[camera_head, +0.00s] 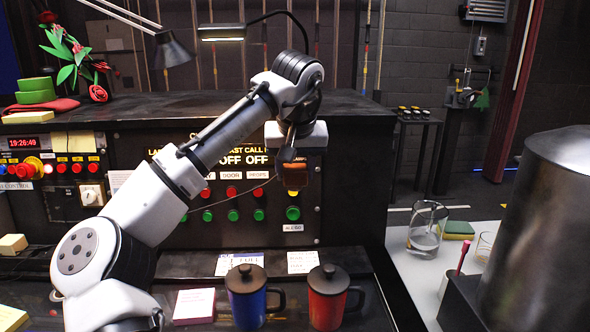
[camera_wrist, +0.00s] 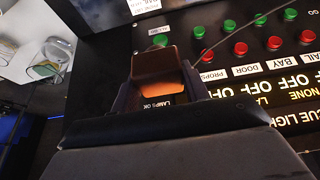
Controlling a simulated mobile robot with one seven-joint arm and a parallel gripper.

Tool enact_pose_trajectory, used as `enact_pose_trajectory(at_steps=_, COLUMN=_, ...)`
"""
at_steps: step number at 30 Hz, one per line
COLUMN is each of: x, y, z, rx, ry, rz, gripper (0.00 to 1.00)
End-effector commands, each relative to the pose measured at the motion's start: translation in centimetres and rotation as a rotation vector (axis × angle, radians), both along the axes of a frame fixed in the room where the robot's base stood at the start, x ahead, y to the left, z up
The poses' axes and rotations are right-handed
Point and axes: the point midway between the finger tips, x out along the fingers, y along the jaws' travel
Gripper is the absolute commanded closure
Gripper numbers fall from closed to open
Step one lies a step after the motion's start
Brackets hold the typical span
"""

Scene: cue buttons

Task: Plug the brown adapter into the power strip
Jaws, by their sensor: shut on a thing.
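My gripper (camera_head: 293,160) is in front of the black cue panel, near its right end, pointing down. It is shut on the brown adapter (camera_head: 296,174), a small dark brown block that hangs between the fingertips. In the wrist view the adapter (camera_wrist: 158,66) sits between the dark fingers of the gripper (camera_wrist: 160,88), its lower face bright orange. A thin line like a cord runs from near the adapter across the panel's buttons. The adapter's prongs do not show. I cannot make out a power strip in either view.
The cue panel (camera_head: 325,217) carries several red and green buttons. A blue mug (camera_head: 247,303) and a red mug (camera_head: 326,303) stand on the desk below. To the right, a white table holds a glass jug (camera_head: 424,238), near a large metal cylinder (camera_head: 545,225).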

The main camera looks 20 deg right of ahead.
Motion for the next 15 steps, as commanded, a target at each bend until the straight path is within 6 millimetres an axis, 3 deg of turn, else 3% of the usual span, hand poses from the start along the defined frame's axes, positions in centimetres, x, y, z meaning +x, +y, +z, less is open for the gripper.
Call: enact_pose_trajectory(at_steps=15, x=0.0, y=0.0, z=2.8, rx=-0.001, ry=0.000, rz=0.000, gripper=0.81)
